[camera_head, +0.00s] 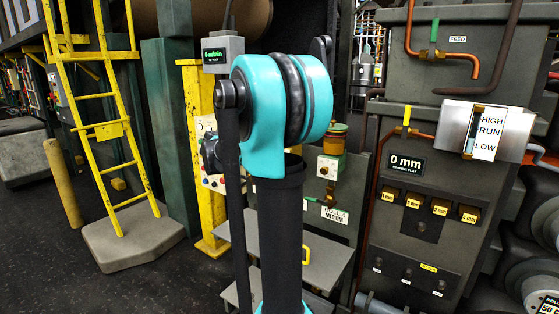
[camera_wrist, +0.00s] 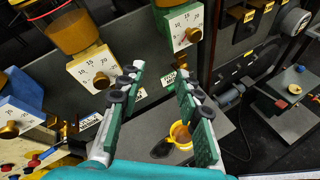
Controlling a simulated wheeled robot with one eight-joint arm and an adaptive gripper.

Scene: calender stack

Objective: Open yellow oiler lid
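In the wrist view my gripper (camera_wrist: 158,72) is open, its two green-padded fingers well apart with nothing held between them. A small round yellow cup (camera_wrist: 187,147) with an amber-brown inside shows beyond the right finger, which partly covers it.
Amber-topped dial boxes (camera_wrist: 95,68) line the panel, another dial box (camera_wrist: 183,25) right of it; one shows in the head view (camera_head: 328,167). A grey control cabinet (camera_head: 425,160) stands right. A yellow ladder (camera_head: 100,110) stands left on a grey block, with open dark floor before it.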

